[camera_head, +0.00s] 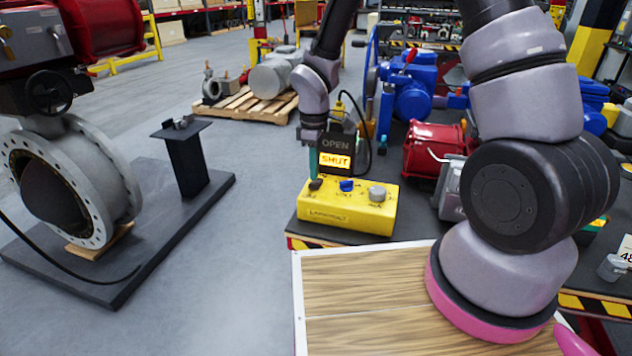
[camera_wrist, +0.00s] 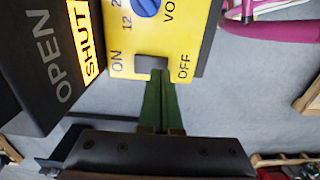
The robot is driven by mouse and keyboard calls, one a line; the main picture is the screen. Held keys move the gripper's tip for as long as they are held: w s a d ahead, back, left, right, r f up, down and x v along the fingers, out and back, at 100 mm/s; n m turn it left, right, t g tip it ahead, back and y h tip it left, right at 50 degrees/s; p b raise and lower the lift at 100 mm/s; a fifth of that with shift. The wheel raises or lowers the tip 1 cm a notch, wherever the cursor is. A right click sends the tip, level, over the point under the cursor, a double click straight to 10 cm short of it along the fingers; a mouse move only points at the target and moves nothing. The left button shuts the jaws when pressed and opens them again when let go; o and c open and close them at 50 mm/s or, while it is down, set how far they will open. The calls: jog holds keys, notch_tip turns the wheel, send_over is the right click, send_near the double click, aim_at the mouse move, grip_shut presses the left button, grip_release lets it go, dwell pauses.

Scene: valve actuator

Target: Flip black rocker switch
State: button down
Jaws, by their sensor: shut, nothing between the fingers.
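The black rocker switch (camera_head: 315,184) is at the left end of the yellow control box (camera_head: 340,212). In the wrist view the switch (camera_wrist: 150,63) looks dark grey, between the printed ON and OFF labels. My gripper (camera_head: 313,168) is shut and empty, its green fingers pointing down at the switch. In the wrist view the fingertips (camera_wrist: 158,76) overlap the switch's near edge, toward the OFF side; I cannot tell whether they touch it. The sign (camera_head: 336,151) behind the box reads OPEN and SHUT, with SHUT lit yellow.
A blue knob (camera_head: 346,185) and a grey knob (camera_head: 376,192) sit beside the switch on the box. A black cable (camera_head: 366,140) loops behind the sign. A red motor (camera_head: 432,150) stands to the right. A large flanged valve (camera_head: 70,180) stands at the far left.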

aim_at(315, 183)
jog(key=shift+f, duration=0.9)
dwell(0.8)
jog(key=shift+r, duration=3.5)
jog(key=shift+r, duration=0.1)
jog(key=s+d+r+m+t, duration=0.2)
jog(key=d+r+m, duration=0.25)
jog(key=r, duration=0.35)
jog(key=s+d+r+m+t+y, duration=0.1)
jog(key=s+d+r+m, duration=0.25)
jog(key=d+r, duration=0.35)
jog(key=s+d+r+m+t, duration=0.2)
jog(key=d+r+m, duration=0.2)
jog(key=r, duration=0.5)
jog(key=s+d+r+m+t+y, duration=0.1)
jog(key=s+d+r+m+t, duration=0.1)
jog(key=s+r+m, duration=0.3)
jog(key=shift+s+d+m, duration=0.4)
jog(key=shift+s, duration=0.8)
